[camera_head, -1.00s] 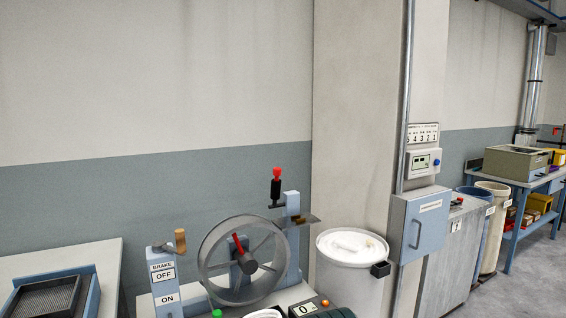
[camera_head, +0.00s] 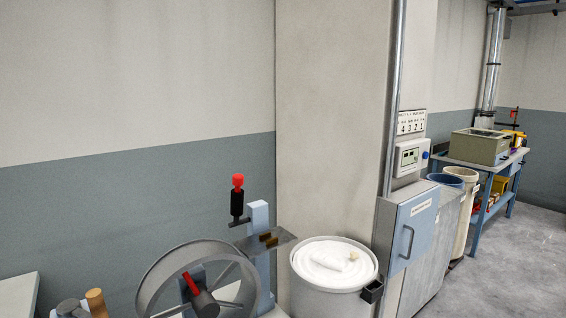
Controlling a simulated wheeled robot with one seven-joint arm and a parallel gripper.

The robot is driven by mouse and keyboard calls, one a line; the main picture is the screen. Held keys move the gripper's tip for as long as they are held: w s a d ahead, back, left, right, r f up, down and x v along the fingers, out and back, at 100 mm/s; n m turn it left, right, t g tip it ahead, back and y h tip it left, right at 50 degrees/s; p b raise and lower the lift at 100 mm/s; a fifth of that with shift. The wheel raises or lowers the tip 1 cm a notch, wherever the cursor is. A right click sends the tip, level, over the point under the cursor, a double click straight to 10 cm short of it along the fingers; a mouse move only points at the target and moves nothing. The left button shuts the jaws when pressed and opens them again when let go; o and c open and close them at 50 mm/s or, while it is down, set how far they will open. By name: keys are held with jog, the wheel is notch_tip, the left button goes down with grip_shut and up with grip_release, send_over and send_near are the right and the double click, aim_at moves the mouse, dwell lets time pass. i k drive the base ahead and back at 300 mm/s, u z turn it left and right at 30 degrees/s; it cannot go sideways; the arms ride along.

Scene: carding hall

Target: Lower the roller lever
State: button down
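The likely roller lever is a black handle with a red knob (camera_head: 238,198). It stands upright beside a light blue post (camera_head: 259,235), behind the big grey wheel (camera_head: 165,270). A flat metal plate (camera_head: 270,241) with a small brown part sticks out at the post. A second, red handle (camera_head: 191,284) sits at the wheel's hub, and a wooden knob (camera_head: 96,302) shows at the bottom left. My gripper is not in view.
A white drum (camera_head: 330,285) with white fibre in it stands right of the post. A light blue wall box (camera_head: 408,238), bins (camera_head: 460,210) and a blue bench (camera_head: 478,165) stand further right. The floor (camera_head: 510,260) at the right is clear.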

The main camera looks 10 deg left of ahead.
aim_at(237, 200)
jog(key=z, duration=0.05)
jog(key=i, duration=0.7)
jog(key=u, duration=0.7)
jog(key=i, duration=0.55)
jog(key=u, duration=0.5)
